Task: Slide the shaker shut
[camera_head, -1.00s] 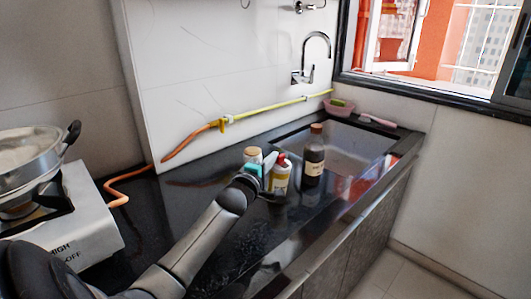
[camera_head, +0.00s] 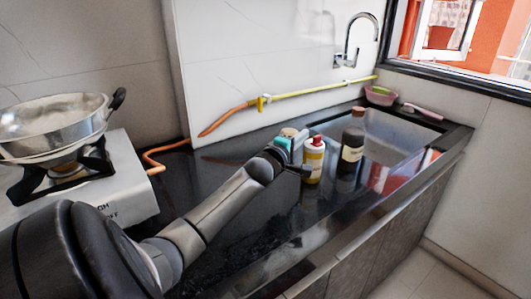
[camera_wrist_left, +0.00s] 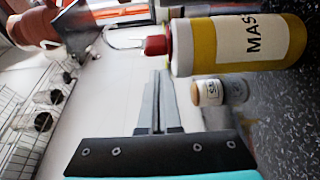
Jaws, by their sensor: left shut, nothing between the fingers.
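The shaker, a small jar with a tan top (camera_head: 289,132), stands on the black counter, partly hidden behind my left gripper (camera_head: 299,146) in the head view. In the left wrist view the shaker's tan, printed top (camera_wrist_left: 209,92) and pale body show sideways, apart from the fingers and to their right. I cannot tell whether its top is open. My left gripper's fingers (camera_wrist_left: 160,100) are shut with nothing between them. A yellow-and-white bottle with a red cap (camera_head: 314,160) stands just right of the gripper. My right gripper is not in view.
A dark brown bottle (camera_head: 351,148) stands right of the yellow one, by the sink (camera_head: 385,140). A stove (camera_head: 125,180) with a steel pot (camera_head: 50,125) is at left. An orange hose (camera_head: 160,158) runs along the wall. The counter's front stretch (camera_head: 255,240) is clear.

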